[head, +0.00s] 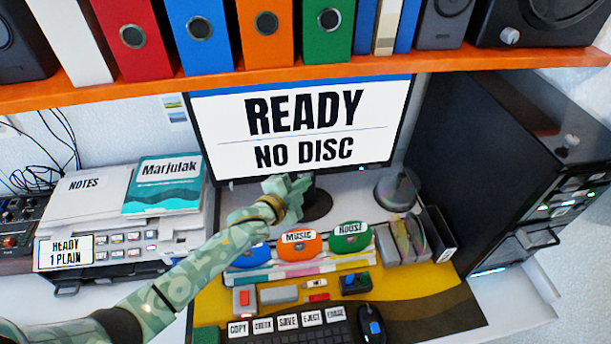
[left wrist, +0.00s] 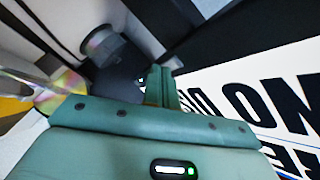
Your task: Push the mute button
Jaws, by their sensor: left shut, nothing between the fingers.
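No label reading mute is legible. My left gripper (head: 290,188) is shut and empty, just in front of the monitor's lower edge and the dark stand base. In the left wrist view, its closed fingers (left wrist: 162,86) lie beside the dark bezel, with the screen (left wrist: 265,100) upside down at right. I cannot tell whether they touch it. My right gripper is not in view.
An orange shelf (head: 240,76) with binders hangs above. A printer (head: 120,225) stands left, a black tower (head: 500,170) right. Orange (head: 300,243) and green (head: 350,238) discs, a keyboard (head: 300,325) and a mouse (head: 371,325) lie below the gripper. A grey cone-like object (head: 397,190) stands right of it.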

